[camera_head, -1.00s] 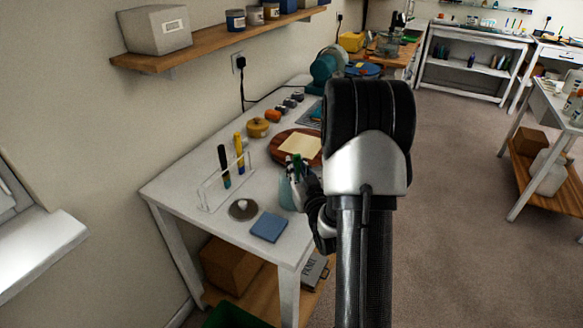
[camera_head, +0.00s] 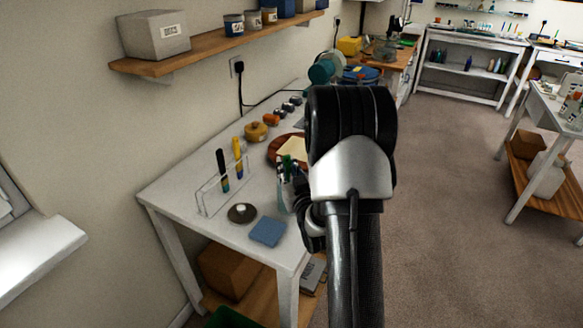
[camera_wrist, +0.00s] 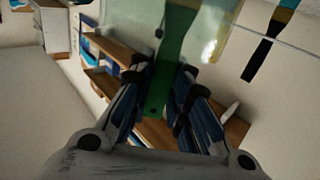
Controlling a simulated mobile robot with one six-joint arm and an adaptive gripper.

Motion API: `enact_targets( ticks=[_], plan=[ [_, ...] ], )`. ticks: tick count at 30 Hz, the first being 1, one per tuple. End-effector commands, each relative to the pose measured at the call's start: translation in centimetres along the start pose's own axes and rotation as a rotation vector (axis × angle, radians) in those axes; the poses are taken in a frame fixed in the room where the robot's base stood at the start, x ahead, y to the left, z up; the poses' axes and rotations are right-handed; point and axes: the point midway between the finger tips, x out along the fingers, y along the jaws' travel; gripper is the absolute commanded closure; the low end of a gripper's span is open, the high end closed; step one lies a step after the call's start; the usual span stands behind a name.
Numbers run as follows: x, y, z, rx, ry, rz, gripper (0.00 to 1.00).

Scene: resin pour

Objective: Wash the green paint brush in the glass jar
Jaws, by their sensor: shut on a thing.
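My gripper (camera_wrist: 155,92) is shut on the handle of the green paint brush (camera_wrist: 178,45), whose end with a small hole shows between the fingers in the wrist view. The green handle also shows in the head view (camera_head: 286,161), sticking up beside my wrist. The pale, see-through glass jar (camera_head: 284,198) stands on the white table, partly hidden by my arm. In the wrist view the jar's glass (camera_wrist: 215,30) appears beyond and beside the brush. The bristles are hidden, and I cannot tell how deep the brush reaches into the jar.
A clear rack (camera_head: 210,198) holds a black and a yellow brush (camera_head: 238,160) to the left. A dark disc (camera_head: 242,213) and a blue sponge (camera_head: 268,232) lie near the table's front. Behind are a round wooden board (camera_head: 278,152) and a yellow pot (camera_head: 255,131).

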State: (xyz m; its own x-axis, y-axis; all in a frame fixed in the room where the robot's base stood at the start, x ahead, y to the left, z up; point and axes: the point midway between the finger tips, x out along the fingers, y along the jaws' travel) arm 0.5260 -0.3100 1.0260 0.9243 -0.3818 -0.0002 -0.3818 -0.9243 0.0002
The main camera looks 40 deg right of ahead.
Motion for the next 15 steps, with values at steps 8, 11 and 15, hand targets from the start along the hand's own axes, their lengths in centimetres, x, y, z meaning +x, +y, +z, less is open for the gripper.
enact_targets(
  ticks=[8,11,15],
  plan=[
    [-1.1,-0.1,0.0,0.001,-0.001,0.001,1.0],
    [-1.7,-0.1,0.1,0.001,-0.001,0.002,1.0],
    [-2.0,-0.1,-0.1,0.0,0.0,0.001,1.0]
  ],
)
